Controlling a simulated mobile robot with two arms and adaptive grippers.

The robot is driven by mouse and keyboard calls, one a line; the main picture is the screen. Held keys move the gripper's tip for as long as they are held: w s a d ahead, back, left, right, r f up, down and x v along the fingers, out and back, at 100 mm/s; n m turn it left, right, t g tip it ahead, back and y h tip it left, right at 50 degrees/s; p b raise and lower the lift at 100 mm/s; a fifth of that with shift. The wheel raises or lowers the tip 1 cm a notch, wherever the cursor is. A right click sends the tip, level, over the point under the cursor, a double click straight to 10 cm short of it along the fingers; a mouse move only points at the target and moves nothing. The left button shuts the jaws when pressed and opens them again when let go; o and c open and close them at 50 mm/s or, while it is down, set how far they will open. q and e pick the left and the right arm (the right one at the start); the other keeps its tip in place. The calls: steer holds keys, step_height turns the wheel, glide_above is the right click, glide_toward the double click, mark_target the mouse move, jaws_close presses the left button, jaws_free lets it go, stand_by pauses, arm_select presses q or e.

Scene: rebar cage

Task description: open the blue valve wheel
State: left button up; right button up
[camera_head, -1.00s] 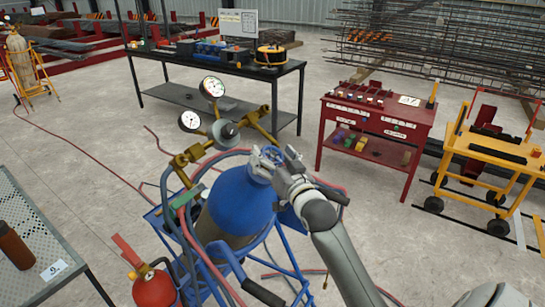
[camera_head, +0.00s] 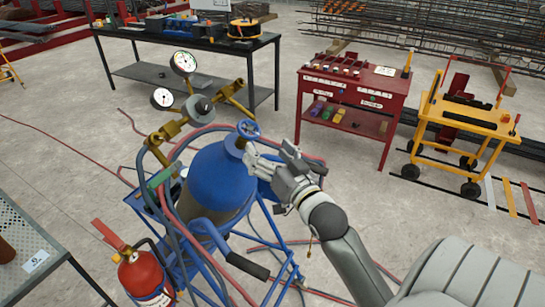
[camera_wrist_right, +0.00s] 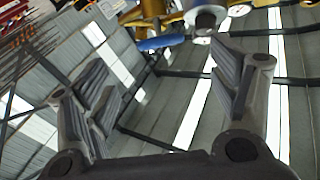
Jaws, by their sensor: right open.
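The blue valve wheel (camera_head: 248,129) sits on top of the blue gas cylinder (camera_head: 220,180), which stands upright in a blue cart. My right gripper (camera_head: 267,156) is just below and to the right of the wheel in the head view, its fingers pointing left toward the cylinder's neck. In the right wrist view the two fingers (camera_wrist_right: 165,82) are spread wide. A blue edge-on shape, likely the wheel (camera_wrist_right: 160,42), shows beyond them near the top. My left gripper is not in view.
A brass regulator (camera_head: 183,128) with two gauges is left of the wheel. Hoses loop around the cylinder. A red fire extinguisher (camera_head: 145,278) stands at the front left. A red tool cabinet (camera_head: 395,110), yellow cart (camera_head: 470,118) and black workbench (camera_head: 262,42) stand farther back.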

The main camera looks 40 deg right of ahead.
steer(key=shift+s+a, duration=0.15)
steer(key=shift+s, duration=0.75)
steer(key=shift+f, duration=0.1)
step_height(320, 180, down, 33)
steer(key=a+n+g+y, duration=0.1)
steer(key=a+g, duration=0.1)
steer(key=g, duration=0.4)
steer(key=s+a+f+n+g+y+b, duration=0.1)
steer(key=s+a+f+g, duration=0.2)
steer(key=s+f, duration=0.6)
steer(key=s+a+f+n+g, duration=0.25)
steer(key=s+f, duration=0.25)
steer(key=f, duration=0.7)
steer(key=s+a+f+n+g, duration=0.1)
steer(key=s+f+g, duration=0.1)
steer(key=s+f, duration=0.3)
steer(key=s+a+f+g, duration=0.2)
steer(key=s+f, duration=0.2)
steer(key=s, duration=0.8)
steer(key=s+a+f+n+g, duration=0.1)
steer(key=s+a+f+g, duration=0.1)
steer(key=s+f, duration=0.3)
steer(key=s, duration=0.4)
steer(key=shift+s+f+n+y, duration=0.3)
steer(key=shift+n, duration=0.05)
